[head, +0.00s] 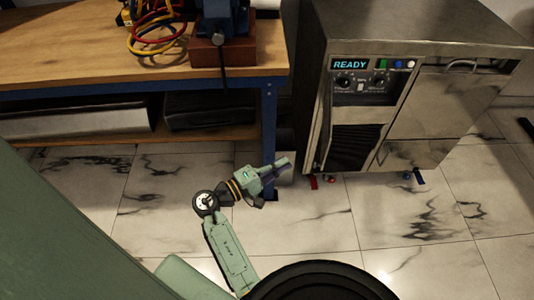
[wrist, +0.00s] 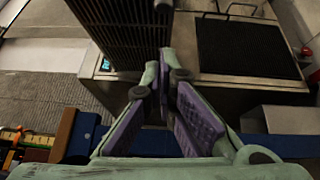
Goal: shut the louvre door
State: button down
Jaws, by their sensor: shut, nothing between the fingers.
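The louvre door (head: 353,147), a dark slatted panel, is low on the left of the steel cabinet's front in the head view. In the wrist view the slatted panel (wrist: 122,28) stands at an angle to the cabinet, so it looks open; how far I cannot tell. My gripper (head: 285,163) is left of the door, over the floor near the bench leg. Its fingers are shut and empty. In the wrist view the fingertips (wrist: 163,66) overlap the lower edge of the slatted panel; contact cannot be made out.
The steel cabinet (head: 430,28) has a READY display (head: 350,64), knobs and coloured buttons above the louvre. A wooden bench (head: 90,45) with cables and a vise-like tool stands left, its blue leg (head: 268,135) close behind my gripper.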

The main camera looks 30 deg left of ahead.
jog(key=shift+w+d+r+p, duration=0.1)
jog(key=shift+w+d+p, duration=0.15)
jog(key=shift+w+d, duration=0.4)
jog(key=shift+w+d+p, duration=0.25)
jog(key=shift+w+d, duration=0.05)
jog(key=shift+d, duration=0.6)
jog(key=shift+w+d+r+p, duration=0.1)
jog(key=shift+w+d+p, duration=0.15)
jog(key=shift+w+d, duration=0.4)
jog(key=shift+s+d, duration=0.15)
